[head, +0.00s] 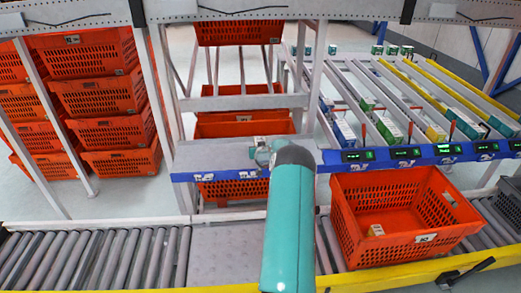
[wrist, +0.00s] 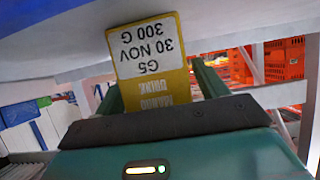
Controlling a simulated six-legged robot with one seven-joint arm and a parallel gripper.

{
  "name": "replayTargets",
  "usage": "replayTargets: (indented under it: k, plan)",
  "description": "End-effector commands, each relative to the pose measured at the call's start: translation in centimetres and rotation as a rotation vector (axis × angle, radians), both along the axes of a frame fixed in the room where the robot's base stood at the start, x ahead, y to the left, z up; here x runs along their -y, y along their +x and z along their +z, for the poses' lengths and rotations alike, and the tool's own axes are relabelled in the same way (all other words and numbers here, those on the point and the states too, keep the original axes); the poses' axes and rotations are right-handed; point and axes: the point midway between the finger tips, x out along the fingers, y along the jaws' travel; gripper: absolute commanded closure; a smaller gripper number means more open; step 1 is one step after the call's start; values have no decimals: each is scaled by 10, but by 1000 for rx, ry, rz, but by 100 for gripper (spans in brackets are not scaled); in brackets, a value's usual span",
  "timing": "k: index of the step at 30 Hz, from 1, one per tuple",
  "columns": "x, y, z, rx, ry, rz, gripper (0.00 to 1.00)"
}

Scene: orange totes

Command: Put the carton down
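A yellow carton (wrist: 155,62) with a white label reading "G5 30 NOV 300 G" upside down is in the wrist view. It stands between the two teal fingers of my gripper (wrist: 158,85), which look shut on it. A pale grey surface lies close behind the carton; I cannot tell whether they touch. In the head view my teal arm reaches up to the grey stand with the blue edge strip, and the carton cannot be made out there. An orange tote (head: 345,222) sits on the roller conveyor, with a small carton (head: 376,230) inside.
Roller conveyor (head: 90,260) runs across the front. Stacked orange totes (head: 100,95) stand at the left, and another tote (head: 232,190) sits under the stand. Sloped rack lanes (head: 400,100) with several cartons and a blue display rail (head: 430,152) are at the right.

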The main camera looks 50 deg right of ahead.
Motion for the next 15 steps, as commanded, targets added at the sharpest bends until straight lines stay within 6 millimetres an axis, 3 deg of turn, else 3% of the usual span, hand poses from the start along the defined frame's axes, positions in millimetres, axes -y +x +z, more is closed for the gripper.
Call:
replayTargets:
  k: [10,15]
  plan:
    - [-1,-1,5,0,0,0,28]
    - [-12,-10,12,-1,-1,0,28]
